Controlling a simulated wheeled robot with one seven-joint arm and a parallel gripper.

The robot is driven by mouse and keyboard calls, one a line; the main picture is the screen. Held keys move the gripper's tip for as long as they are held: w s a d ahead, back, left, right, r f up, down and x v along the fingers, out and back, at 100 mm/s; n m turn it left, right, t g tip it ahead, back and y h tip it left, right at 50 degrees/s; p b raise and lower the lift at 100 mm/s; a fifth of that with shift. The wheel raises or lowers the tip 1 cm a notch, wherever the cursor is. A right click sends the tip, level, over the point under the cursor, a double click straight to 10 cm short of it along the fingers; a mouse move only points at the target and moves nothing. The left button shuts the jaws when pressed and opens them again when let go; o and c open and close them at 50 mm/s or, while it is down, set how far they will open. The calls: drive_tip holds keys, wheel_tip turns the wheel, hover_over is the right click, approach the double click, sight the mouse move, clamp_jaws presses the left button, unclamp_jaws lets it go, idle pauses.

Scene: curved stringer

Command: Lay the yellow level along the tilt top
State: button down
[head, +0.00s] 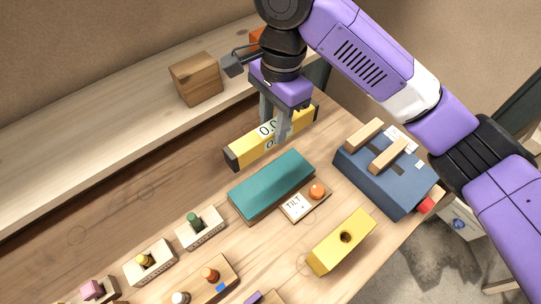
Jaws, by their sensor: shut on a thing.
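The yellow level (244,150) has dark end caps and a white display with digits. My gripper (277,135) is shut on the level around its middle, with the fingers over part of the display. The level appears held above the bench, just behind the tilt top. The tilt top (271,184) is a teal padded block, with a small board marked TILT (298,206) and an orange knob at its front right. The level and the tilt top run in roughly the same slanted direction. The gap between them cannot be measured from this view.
A blue box (375,178) with wooden bars stands right of the tilt top. A yellow block with a hole (341,242) lies in front. Several small boards with coloured pegs line the front left. A wooden cube (196,79) sits on the raised shelf (100,122) behind.

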drive_tip(key=shift+w+f, duration=0.2)
drive_tip(key=shift+f, duration=0.1)
wheel_tip(320, 180, down, 16)
drive_tip(key=b, duration=0.3)
drive_tip(key=shift+f, duration=1.65)
drive_tip(key=c, duration=1.1)
unclamp_jaws()
drive_tip(key=shift+f, duration=0.1)
drive_tip(key=shift+o, duration=0.2)
wheel_tip(320, 180, up, 12)
drive_tip(key=p, duration=0.2)
drive_tip(key=shift+w+d+p, duration=0.35)
drive_tip(key=shift+d, duration=0.1)
